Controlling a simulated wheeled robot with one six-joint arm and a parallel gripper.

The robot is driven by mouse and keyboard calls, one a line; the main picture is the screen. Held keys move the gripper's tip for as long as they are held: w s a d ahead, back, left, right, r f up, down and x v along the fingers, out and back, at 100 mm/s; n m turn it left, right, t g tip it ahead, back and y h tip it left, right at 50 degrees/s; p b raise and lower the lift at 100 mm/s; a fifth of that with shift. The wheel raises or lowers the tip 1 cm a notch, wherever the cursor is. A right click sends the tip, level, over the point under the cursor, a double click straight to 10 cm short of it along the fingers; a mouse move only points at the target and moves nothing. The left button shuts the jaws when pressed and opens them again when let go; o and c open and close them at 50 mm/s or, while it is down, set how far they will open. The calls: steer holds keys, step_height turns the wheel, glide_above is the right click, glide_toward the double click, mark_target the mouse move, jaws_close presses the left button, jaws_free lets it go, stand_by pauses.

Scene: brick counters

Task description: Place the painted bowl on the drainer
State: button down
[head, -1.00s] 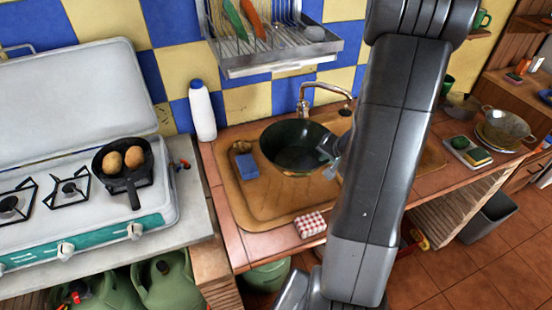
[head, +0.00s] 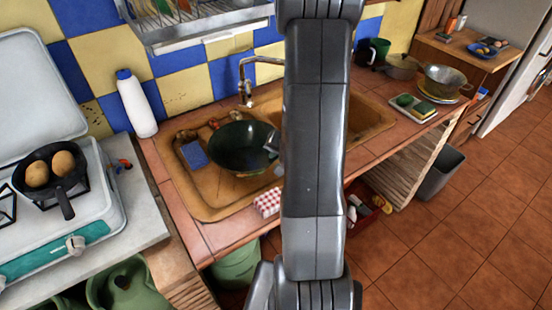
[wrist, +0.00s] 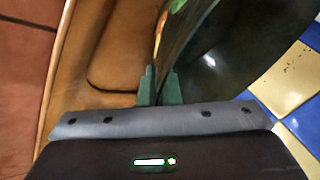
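The painted bowl (head: 240,150), dark green inside, is over the sink basin in the head view. My gripper (head: 272,145) is at its right rim, partly hidden by my arm. In the wrist view my gripper (wrist: 160,88) has its two green fingers close together on the wall of the bowl (wrist: 205,65), whose painted outer side shows a little colour. I cannot tell how far the bowl is above the basin. The drainer (head: 210,38) is a metal wall rack at the top, above the tap, cut off by the frame and holding some dishes.
A tap (head: 245,85) stands behind the bowl. A blue sponge (head: 194,153) and a checked cloth (head: 267,203) lie by the basin. A white bottle (head: 137,103) and a stove with a pan (head: 62,205) are at left. A colander (head: 443,80) stands at right.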

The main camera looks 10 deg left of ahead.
steer(key=shift+f, duration=0.1)
steer(key=c, duration=1.6)
jaws_free()
steer(key=shift+c, duration=0.2)
steer(key=shift+r, duration=0.2)
steer(key=p+v, duration=0.7)
steer(key=v, duration=0.5)
steer(key=shift+f, duration=0.1)
